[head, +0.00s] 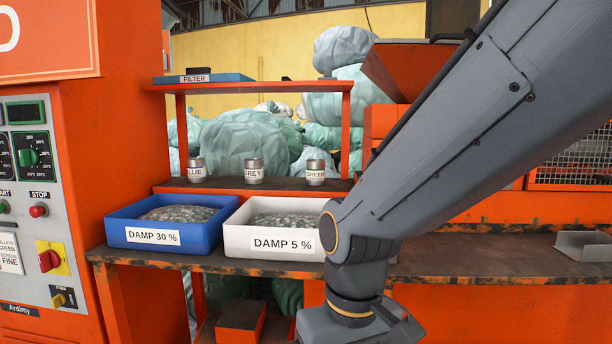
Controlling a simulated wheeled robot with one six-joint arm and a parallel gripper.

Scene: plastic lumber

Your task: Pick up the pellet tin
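Three small metal tins stand upright in a row on the dark ledge behind the trays. Their labels read as BLUE, partly cut off, on the left tin (196,170), GREY on the middle tin (254,171) and GREEN on the right tin (315,172). No label reads "pellet", so I cannot tell which tin is the pellet tin. My grey arm comes down from the upper right, and its wrist is at the bottom centre, in front of and below the tins. My gripper's fingers do not show.
A blue tray (122,238) marked DAMP 30 % and a white tray (240,240) marked DAMP 5 % hold pellets on the bench (460,262), in front of the tins. A shelf (270,87) with a FILTER box (205,78) overhangs them. An orange control cabinet (75,130) stands left.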

